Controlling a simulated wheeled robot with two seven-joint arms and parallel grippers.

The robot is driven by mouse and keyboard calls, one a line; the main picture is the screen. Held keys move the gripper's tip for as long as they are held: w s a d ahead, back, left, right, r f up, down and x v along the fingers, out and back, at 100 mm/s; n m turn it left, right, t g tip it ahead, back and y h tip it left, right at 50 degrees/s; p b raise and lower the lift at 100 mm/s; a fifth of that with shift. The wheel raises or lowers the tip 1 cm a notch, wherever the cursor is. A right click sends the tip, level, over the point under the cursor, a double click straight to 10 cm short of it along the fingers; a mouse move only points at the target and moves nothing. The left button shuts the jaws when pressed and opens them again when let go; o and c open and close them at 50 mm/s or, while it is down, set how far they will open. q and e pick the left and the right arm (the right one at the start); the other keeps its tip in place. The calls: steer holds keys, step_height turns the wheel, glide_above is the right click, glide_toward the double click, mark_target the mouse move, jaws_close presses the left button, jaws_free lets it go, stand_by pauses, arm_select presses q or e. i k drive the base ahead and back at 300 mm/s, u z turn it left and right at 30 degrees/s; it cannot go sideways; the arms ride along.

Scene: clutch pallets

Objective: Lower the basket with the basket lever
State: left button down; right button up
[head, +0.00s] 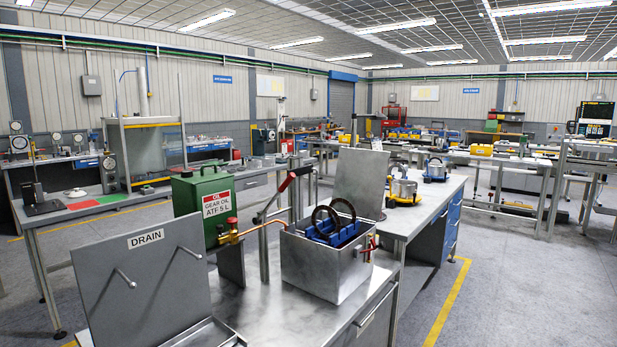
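A metal tank (318,276) stands on the steel bench in the middle of the view. A blue basket (336,234) shows at the tank's open top, with two dark rings (343,206) standing upright in it. The basket's lower part is hidden by the tank wall. A lever with a red grip (294,178) rises on a slant behind and left of the tank, by upright metal posts. I take it as the basket lever; its link to the basket is not clear. Neither of my grippers is in view.
A green gear oil can (200,199) stands left of the tank, with a brass tap and pipe (250,231) towards it. A DRAIN panel (145,280) stands at front left. A plain metal panel (360,183) stands behind the tank. Bare benchtop (270,322) lies in front.

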mark_target(256, 221)
steer(key=z, duration=0.55)
steer(key=i, duration=0.9)
